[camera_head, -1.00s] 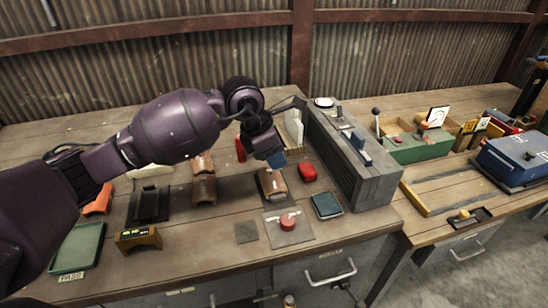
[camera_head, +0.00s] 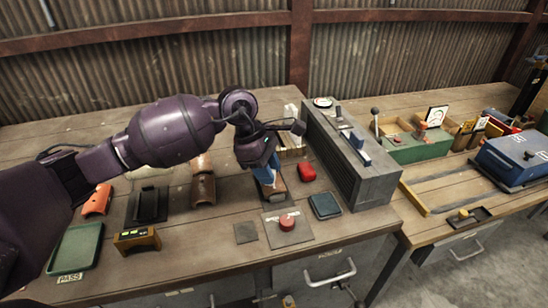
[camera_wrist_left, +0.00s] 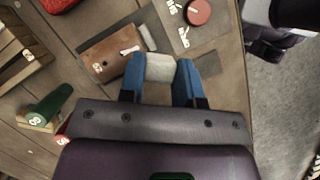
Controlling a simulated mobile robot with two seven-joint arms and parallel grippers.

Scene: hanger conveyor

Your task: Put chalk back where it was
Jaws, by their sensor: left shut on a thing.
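My left gripper (camera_head: 267,178) is shut on a pale, whitish block, which I take to be the chalk (camera_wrist_left: 160,68). In the left wrist view the chalk sits between the two blue fingertips (camera_wrist_left: 160,76). In the head view the fingers point down and hide it. Whether the chalk touches the bench or the block I cannot tell. My right gripper is not in view.
A red button on a plate (camera_head: 287,222), a red block (camera_head: 307,173) and a dark teal pad (camera_head: 325,206) lie close by. A tall grey ribbed box (camera_head: 352,160) stands to the right. A green tray (camera_head: 75,248) is at front left.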

